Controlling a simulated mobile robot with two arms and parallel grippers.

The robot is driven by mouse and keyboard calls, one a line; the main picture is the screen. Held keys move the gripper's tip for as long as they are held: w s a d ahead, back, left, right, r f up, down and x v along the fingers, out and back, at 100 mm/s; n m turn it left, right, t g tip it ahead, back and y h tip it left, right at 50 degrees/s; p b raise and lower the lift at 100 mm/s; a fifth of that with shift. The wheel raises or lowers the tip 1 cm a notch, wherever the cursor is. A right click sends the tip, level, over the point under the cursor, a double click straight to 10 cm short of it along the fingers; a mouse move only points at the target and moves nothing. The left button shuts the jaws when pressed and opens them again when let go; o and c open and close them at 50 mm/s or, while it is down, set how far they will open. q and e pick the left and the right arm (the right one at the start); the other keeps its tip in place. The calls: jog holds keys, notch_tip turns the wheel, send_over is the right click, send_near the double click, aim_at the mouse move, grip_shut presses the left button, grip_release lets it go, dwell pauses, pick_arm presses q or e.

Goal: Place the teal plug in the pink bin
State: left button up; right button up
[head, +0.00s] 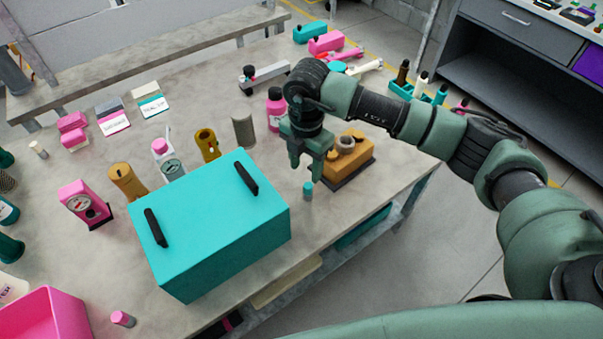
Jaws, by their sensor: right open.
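The teal plug (308,191) is a small teal cylinder standing upright on the table, right of the large teal box. My right gripper (306,172) is open and points down just above it. Its fingertips are at or very close to the top of the plug; I cannot tell whether they touch it. The pink bin (72,310) is at the lower left, cut off by the picture edge, so its inside shows only partly. My left gripper is not in view.
A large teal box (210,220) with two black handles stands between plug and bin. A pink plug (122,318) lies near the bin. An orange block (352,158) on a dark base is close right of my gripper. Several bottles and gauges stand behind the box.

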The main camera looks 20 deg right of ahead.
aim_at(309, 185)
jog(key=f+p, duration=0.1)
jog(key=f, duration=0.2)
jog(key=s+f+p, duration=0.1)
jog(key=shift+d+f+p, duration=0.3)
jog(key=shift+f, duration=0.05)
jog(key=f, duration=0.2)
jog(key=shift+w+f, duration=0.25)
jog(key=shift+f, duration=0.15)
grip_shut()
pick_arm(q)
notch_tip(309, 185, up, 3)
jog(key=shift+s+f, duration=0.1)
